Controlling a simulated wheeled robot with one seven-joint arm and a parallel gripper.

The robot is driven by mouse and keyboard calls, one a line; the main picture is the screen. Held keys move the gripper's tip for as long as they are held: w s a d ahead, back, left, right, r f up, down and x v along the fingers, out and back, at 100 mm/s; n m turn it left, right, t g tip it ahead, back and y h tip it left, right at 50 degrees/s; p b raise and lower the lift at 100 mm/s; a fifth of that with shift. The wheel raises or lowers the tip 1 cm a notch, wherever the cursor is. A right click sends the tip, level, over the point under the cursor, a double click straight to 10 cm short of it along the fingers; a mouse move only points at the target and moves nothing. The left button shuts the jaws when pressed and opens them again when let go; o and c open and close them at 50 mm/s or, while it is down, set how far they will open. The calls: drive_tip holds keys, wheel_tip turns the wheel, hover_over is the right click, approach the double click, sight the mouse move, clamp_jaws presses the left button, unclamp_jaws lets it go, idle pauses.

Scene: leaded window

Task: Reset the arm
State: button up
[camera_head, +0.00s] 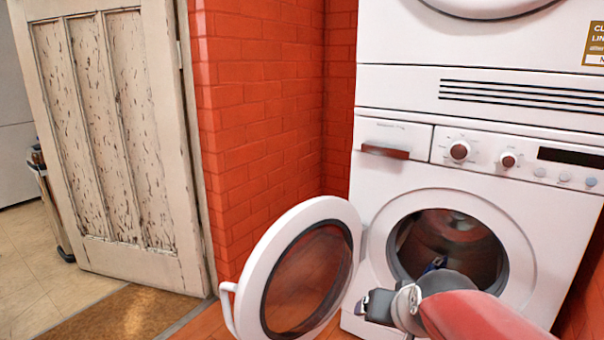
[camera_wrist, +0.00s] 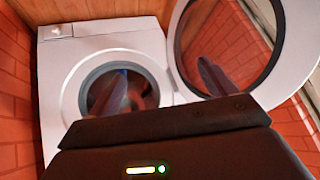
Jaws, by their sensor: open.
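My gripper (camera_wrist: 162,92) is open, with its two fingers apart and nothing visible between them in the wrist view. In the head view my red and grey arm reaches in from the lower right, and its end is in front of the washing machine's (camera_head: 376,190) round opening. The machine's round door (camera_head: 342,212) stands wide open to the left in the head view. In the wrist view the open door (camera_wrist: 296,85) is on the right, and the machine (camera_wrist: 60,80) faces me. Something small and blue shows near my wrist at the drum opening; I cannot tell what it is.
A second white appliance (camera_head: 400,40) is stacked on top of the washing machine. A red brick wall (camera_head: 260,110) stands to the left. Beyond it is a worn, cream panelled door (camera_head: 180,180). A brown mat (camera_head: 130,315) lies on the floor at the lower left.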

drive_tip(key=s+f+n+g, duration=0.1)
drive_tip(key=s+n+g, duration=0.1)
drive_tip(key=s, duration=1)
wheel_tip(320, 180, up, 12)
drive_tip(key=s+p, duration=0.1)
drive_tip(key=p, duration=1.2)
drive_tip(key=shift+s+d+n+h, duration=0.15)
drive_tip(key=shift+n+h, duration=0.15)
